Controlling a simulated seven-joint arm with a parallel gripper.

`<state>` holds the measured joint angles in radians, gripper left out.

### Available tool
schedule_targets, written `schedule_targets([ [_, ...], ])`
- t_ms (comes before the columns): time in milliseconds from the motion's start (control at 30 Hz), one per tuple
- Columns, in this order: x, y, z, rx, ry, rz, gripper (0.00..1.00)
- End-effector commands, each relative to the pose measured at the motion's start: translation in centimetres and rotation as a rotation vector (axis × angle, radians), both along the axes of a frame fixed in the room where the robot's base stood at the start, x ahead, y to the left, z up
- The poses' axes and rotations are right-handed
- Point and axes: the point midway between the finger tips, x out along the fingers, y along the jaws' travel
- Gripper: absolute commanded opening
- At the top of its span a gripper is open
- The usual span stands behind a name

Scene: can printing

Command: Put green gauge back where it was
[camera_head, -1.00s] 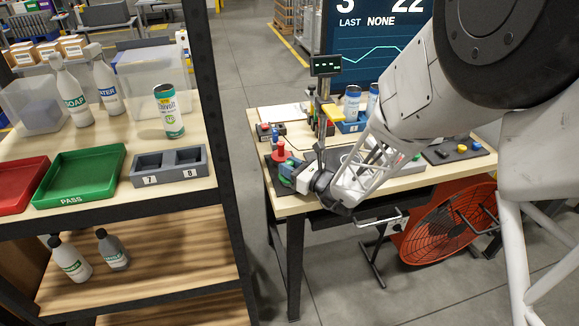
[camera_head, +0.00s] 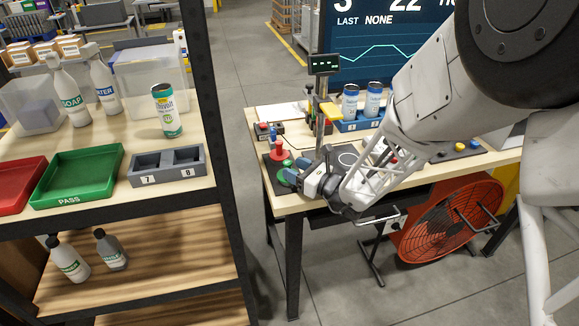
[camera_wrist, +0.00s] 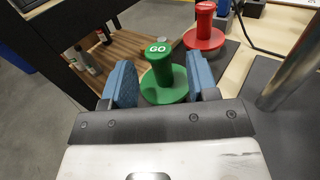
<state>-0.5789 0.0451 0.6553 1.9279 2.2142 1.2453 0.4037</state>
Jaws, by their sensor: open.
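The green gauge (camera_wrist: 160,78), marked GO on its handle top, stands upright on its round flange in the wrist view. My gripper (camera_wrist: 163,84) is open, with one blue finger to the left of the handle and one to the right. A gap shows between the handle and each finger. In the head view my gripper (camera_head: 289,178) is low over the table's left front corner, and part of the green gauge (camera_head: 283,175) shows beside it. The red gauge (camera_wrist: 204,28) stands just beyond to the right, on the dark pad (camera_head: 272,163).
The red gauge (camera_head: 281,153) is close to my fingers. A metal post (camera_wrist: 290,65) with a small display stands to the right. Two printed cans (camera_head: 350,102) sit in a blue holder behind. A shelf with a green PASS tray (camera_head: 80,174) stands left, across a floor gap.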

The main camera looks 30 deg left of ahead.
Motion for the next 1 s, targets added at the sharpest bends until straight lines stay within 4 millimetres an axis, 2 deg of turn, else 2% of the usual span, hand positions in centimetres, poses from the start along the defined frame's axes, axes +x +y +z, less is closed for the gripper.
schedule_targets([
  [300, -0.6, -4.8, 0.0, -0.001, 0.0, -0.002, 0.54],
  [500, -0.9, -7.2, 0.0, 0.0, 0.0, -0.001, 0.54],
  [700, -1.1, -8.6, 0.0, -0.001, 0.0, -0.001, 0.54],
  [1000, -1.2, -8.9, 0.0, -0.001, 0.0, 0.001, 0.54],
])
